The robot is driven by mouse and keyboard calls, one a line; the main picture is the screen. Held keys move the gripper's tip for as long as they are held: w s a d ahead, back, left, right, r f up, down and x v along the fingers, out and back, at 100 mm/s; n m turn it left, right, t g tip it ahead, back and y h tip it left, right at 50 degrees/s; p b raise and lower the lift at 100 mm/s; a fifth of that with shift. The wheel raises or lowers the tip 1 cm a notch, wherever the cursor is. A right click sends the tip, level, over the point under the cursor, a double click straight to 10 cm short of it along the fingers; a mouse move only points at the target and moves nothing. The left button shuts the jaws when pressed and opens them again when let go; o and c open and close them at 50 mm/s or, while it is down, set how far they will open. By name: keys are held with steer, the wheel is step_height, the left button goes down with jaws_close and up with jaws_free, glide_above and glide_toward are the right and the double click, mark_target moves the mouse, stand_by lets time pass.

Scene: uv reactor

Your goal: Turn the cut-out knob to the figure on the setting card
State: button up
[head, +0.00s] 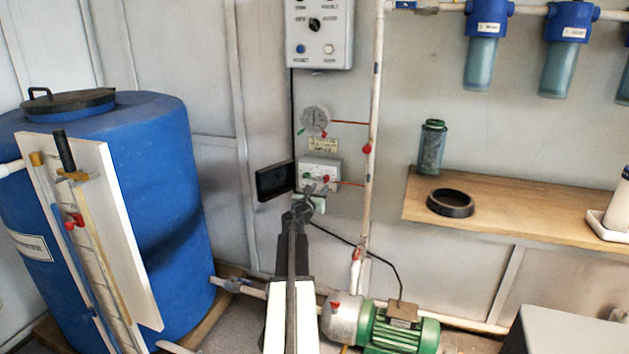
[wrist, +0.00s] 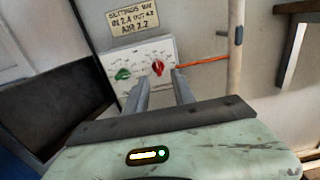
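The pressure switch box (head: 319,170) is on the wall with its dark cover (head: 275,181) swung open to the left. In the wrist view its white face (wrist: 140,58) carries a green knob (wrist: 122,74) on the left and a red knob (wrist: 157,67) on the right. The dial marks are too small to read, so I cannot tell which knob is the cut-out.
A round gauge (head: 315,121) hangs above the card. A white pipe (head: 367,150) runs just right of the box, joined by a red line. A control panel (head: 320,35) is higher up. A blue tank (head: 160,170) stands left, a green pump motor (head: 400,332) below.

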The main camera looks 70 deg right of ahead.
mark_target(325, 178)
steer(key=d, duration=0.7)
steer(key=shift+w+d, duration=0.35)
steer(key=shift+w, duration=0.05)
steer(key=shift+a, duration=0.1)
jaws_close()
